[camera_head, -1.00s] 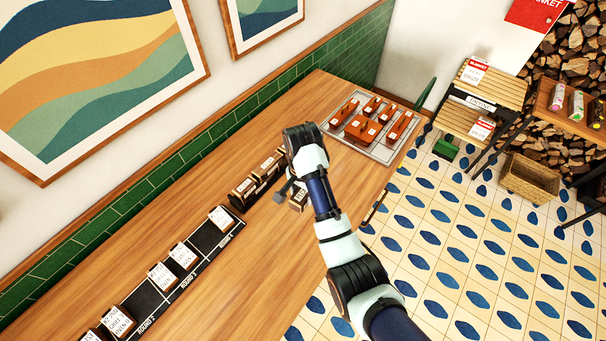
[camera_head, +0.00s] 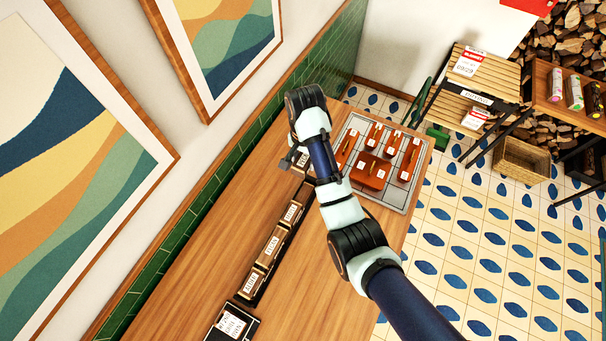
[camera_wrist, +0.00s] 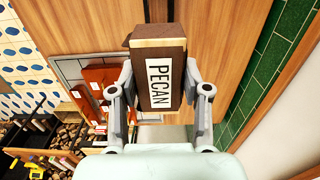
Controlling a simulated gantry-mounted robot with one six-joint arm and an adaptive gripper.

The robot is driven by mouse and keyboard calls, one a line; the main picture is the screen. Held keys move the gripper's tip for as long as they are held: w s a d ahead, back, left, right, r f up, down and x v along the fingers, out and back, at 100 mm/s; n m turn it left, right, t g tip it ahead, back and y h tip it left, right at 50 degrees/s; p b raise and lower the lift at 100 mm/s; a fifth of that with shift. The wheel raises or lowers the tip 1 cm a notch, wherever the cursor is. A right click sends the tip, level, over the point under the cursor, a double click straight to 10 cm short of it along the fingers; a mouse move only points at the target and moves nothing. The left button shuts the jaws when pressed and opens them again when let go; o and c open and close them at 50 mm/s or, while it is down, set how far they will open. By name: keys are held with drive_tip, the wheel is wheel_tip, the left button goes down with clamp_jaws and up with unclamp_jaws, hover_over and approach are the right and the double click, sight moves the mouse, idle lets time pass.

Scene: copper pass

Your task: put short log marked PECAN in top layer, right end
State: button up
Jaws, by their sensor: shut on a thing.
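The short log marked PECAN (camera_wrist: 174,58) is a dark brown block with a pale end and a white label. It stands between the two fingers of my gripper (camera_wrist: 160,105) in the wrist view, and the gripper is shut on it. In the head view my gripper (camera_head: 296,162) is above the bench, beyond the far end of a dark holder (camera_head: 248,296). The holder carries a row of labelled logs (camera_head: 272,246). My arm hides part of the gripper area, and the gap between the held log and the row cannot be told.
A grey tray (camera_head: 395,204) with reddish-brown pieces lies to the right on the wooden bench (camera_head: 210,235). A black board (camera_head: 246,312) with a white card is at the near end. The green tiled wall (camera_head: 230,165) borders the bench at left. Bare wood lies right of the holder.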

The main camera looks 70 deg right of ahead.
drive_tip(key=b, duration=0.7)
hover_over(304, 193)
wheel_tip(304, 193, down, 8)
drive_tip(key=r, duration=0.1)
wheel_tip(304, 193, down, 8)
drive_tip(key=shift+s+r+p, duration=0.1)
drive_tip(key=shift+p, duration=0.25)
drive_tip(key=shift+f+b, duration=0.35)
drive_tip(key=shift+f, duration=2.25)
drive_tip(key=shift+f, duration=0.15)
drive_tip(key=o, duration=1.2)
